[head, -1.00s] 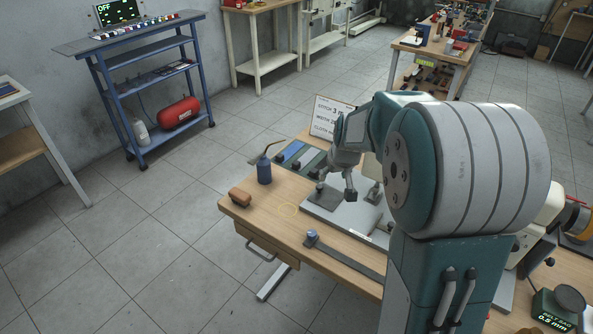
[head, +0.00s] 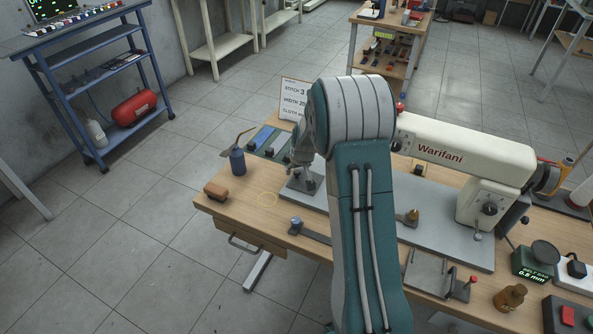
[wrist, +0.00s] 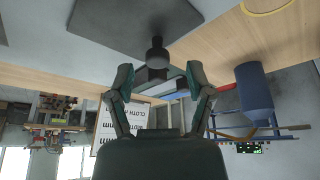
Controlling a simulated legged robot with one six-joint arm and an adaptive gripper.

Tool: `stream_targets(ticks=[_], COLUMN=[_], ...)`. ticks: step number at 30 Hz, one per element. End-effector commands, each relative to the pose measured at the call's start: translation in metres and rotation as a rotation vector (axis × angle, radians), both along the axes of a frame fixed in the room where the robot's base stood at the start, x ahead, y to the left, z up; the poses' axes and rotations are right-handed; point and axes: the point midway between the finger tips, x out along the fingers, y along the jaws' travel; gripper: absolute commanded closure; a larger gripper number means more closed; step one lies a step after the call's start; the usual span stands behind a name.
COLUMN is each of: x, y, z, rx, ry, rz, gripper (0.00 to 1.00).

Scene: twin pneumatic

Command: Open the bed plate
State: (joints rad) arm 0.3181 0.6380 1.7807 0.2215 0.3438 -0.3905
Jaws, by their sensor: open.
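The bed plate (wrist: 130,20) is a dark flat plate with an upright black knob (wrist: 157,52) in the wrist view. In the head view the dark plate (head: 312,183) lies on the grey sewing machine bed, partly hidden by my arm. My gripper (wrist: 160,77) is open and empty. In the wrist view the knob shows between and just past its fingertips; I cannot tell how far apart they are in depth. In the head view my gripper (head: 301,162) is over the plate, mostly hidden behind my arm. The white sewing machine (head: 440,150) stands to the right.
A blue oil bottle (head: 237,161) and a brown block (head: 215,190) stand on the table's left end. A metal strip with a knob (head: 310,231) lies near the front edge. A sign (head: 293,100) stands behind the plate. Floor at the left is free.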

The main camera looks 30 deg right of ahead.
Motion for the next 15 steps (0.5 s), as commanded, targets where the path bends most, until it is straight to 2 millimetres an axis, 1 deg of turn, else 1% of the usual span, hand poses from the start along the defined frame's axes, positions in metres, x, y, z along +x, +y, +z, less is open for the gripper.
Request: stream_targets(ticks=[1,4,13,14,15], x=[0.0021,0.0049,0.0061,0.0061,0.0061], y=[-0.0003,-0.0006,-0.0009,-0.0008,-0.0008], z=[-0.0056,-0.0120,-0.0144,-0.0144,-0.0144], rx=[0.001,0.000,0.000,0.000,0.000], ry=[0.001,0.000,-0.001,-0.001,-0.001], rz=[-0.001,-0.001,-0.001,-0.001,-0.001], gripper=[0.33,0.33,0.33,0.37,0.55])
